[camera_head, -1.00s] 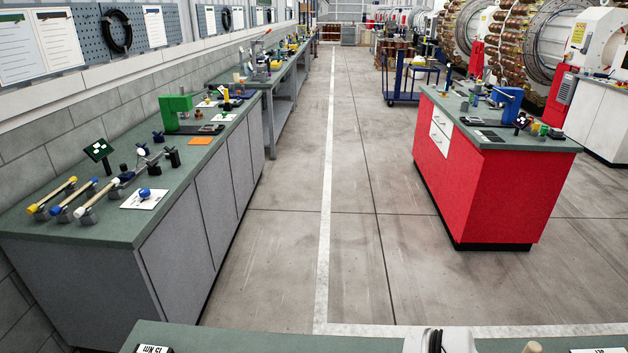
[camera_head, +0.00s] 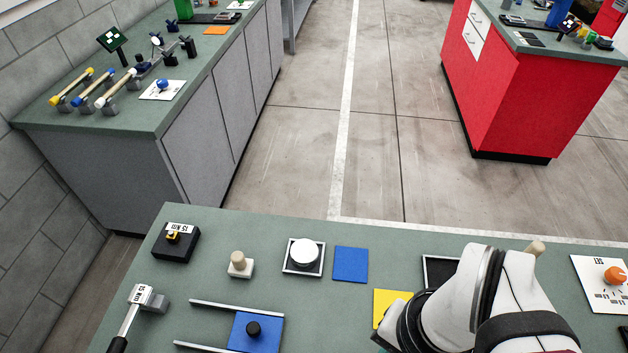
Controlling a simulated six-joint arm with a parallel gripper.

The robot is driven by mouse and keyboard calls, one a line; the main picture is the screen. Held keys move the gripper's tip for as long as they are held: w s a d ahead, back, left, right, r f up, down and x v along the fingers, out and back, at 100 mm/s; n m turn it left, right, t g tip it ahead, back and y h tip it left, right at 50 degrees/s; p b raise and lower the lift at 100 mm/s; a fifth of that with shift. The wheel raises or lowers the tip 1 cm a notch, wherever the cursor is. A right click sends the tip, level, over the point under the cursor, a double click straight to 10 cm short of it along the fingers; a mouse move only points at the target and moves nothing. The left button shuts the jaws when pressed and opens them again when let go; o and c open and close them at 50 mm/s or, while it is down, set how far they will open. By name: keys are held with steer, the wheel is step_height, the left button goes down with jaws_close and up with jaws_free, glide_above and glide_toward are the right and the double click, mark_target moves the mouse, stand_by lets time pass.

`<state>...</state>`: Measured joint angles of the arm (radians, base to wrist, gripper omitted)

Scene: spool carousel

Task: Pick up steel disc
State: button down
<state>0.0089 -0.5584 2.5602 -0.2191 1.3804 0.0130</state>
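A round, pale disc-like piece (camera_head: 304,252) sits on a small dark square plate with a light rim on the near green bench. It looks most like the steel disc, but its metal cannot be told for sure. My white and black arm (camera_head: 490,300) rises at the lower right, to the right of the disc and apart from it. My gripper does not show.
The near bench (camera_head: 215,290) also holds a blue square (camera_head: 350,264), a yellow square (camera_head: 392,302), a wooden-knobbed block (camera_head: 239,265), a black block (camera_head: 176,243), a torque-style wrench (camera_head: 138,310) and a blue slider between rails (camera_head: 254,332). My arm partly covers a black-framed tray (camera_head: 432,270).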

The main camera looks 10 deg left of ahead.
stand_by(0.3)
jaws_free()
stand_by(0.4)
